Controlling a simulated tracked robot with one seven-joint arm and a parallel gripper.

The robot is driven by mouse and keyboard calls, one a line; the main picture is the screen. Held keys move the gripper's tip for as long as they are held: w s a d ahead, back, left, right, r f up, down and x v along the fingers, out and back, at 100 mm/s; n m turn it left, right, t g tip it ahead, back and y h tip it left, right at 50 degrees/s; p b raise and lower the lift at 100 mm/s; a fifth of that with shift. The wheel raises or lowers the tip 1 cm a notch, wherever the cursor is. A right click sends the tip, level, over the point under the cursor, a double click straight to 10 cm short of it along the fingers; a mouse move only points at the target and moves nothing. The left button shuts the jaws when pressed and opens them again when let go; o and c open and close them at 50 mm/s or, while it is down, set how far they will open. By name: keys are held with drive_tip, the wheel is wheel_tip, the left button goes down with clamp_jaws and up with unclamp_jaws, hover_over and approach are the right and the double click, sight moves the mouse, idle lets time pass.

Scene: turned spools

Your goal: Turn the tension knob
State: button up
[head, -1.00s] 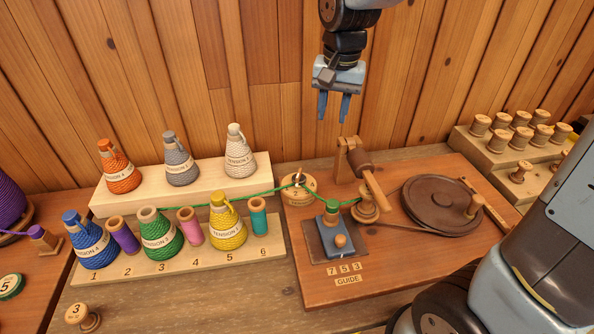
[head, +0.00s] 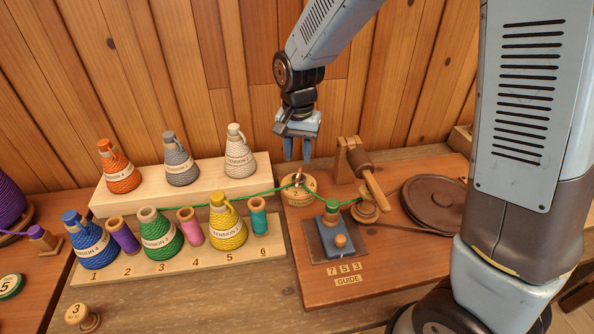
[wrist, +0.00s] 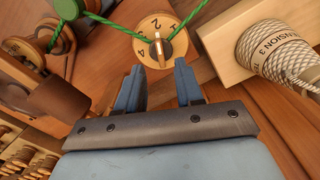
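The tension knob (head: 299,190) is a round wooden dial with numbers and a raised pointer, on the left rear of the winder board. A green thread (head: 250,195) runs across to the dial and on towards the winder. My gripper (head: 297,150) hangs above the knob, fingers down, apart from it. In the wrist view the two blue fingers (wrist: 160,85) are spread with nothing between them.
A wooden post with a brown roller (head: 362,165) stands close right of the knob. A blue guide block (head: 337,238) sits in front. A rack of labelled cones (head: 182,170) lies to the left; the cream cone (wrist: 277,52) is near in the wrist view. A brown wheel (head: 432,200) is at right.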

sight(297, 175)
wheel_tip(297, 175, down, 7)
drive_tip(key=shift+r, duration=0.2)
idle(0.3)
clamp_jaws()
